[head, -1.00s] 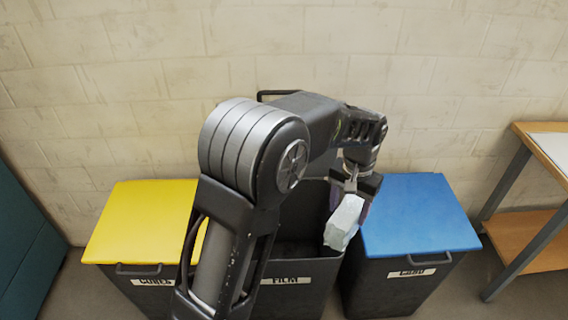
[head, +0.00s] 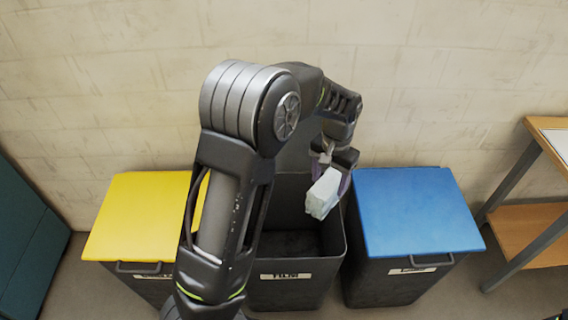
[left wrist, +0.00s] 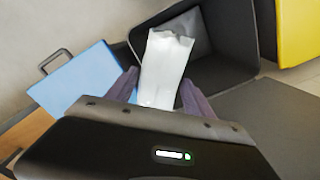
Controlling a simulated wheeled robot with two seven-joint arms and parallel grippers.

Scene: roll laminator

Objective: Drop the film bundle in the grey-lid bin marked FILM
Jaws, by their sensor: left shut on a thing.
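My left gripper (head: 336,163) is shut on the film bundle (head: 323,195), a pale whitish block. It holds the bundle over the right part of the open bin marked FILM (head: 291,296), near its right wall. The bin's inside is dark, and I see nothing lying in it. A grey surface behind the bin, seemingly its raised lid (head: 294,156), is mostly hidden by my arm. In the left wrist view the bundle (left wrist: 165,68) sticks out between the purple-grey fingers, with the bin (left wrist: 232,50) beyond it.
A yellow-lidded bin (head: 140,215) stands shut at the left, and a blue-lidded bin (head: 415,212) stands shut at the right, close to the FILM bin. A wooden-shelved bench (head: 530,225) is at the far right. A pale block wall is behind.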

